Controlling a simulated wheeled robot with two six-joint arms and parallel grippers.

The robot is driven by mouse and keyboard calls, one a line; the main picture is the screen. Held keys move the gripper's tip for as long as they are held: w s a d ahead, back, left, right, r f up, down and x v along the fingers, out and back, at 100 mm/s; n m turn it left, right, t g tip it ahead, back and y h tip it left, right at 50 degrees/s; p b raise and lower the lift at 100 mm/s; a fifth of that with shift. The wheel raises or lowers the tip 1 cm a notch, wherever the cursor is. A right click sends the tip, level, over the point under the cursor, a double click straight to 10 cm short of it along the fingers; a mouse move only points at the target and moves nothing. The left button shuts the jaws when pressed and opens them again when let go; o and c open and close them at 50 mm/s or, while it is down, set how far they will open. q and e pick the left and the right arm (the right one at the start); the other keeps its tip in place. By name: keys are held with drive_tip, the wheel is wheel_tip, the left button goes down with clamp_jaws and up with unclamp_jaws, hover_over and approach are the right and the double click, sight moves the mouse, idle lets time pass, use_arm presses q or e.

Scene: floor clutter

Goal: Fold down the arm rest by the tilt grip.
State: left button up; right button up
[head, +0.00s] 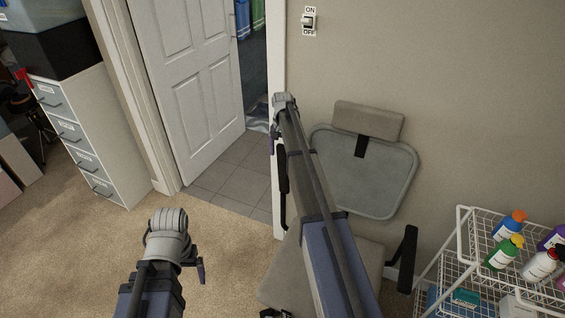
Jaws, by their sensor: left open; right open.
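A grey chair stands against the wall, with its backrest (375,180), headrest (368,120) and seat (285,280) partly behind my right arm. A black arm rest (408,245) is at the seat's right side. A slim black upright part (283,180), which looks like the other arm rest, stands at the chair's left, close beside my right arm; no separate tilt grip can be made out. My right gripper (279,118) is above this part, apart or touching I cannot tell. My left gripper (178,240) is over bare carpet, away from the chair. Both are open; their fingers are mostly hidden.
A white wire rack (460,235) with several bottles stands at the right, close to the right arm rest. A white door (185,80) stands open at the back. A drawer cabinet (80,135) is at the left. The carpet at the lower left is clear.

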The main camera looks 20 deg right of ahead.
drive_tip(key=shift+f+b, duration=0.4)
drive_tip(key=shift+f, duration=0.45)
clamp_jaws()
idle(0.4)
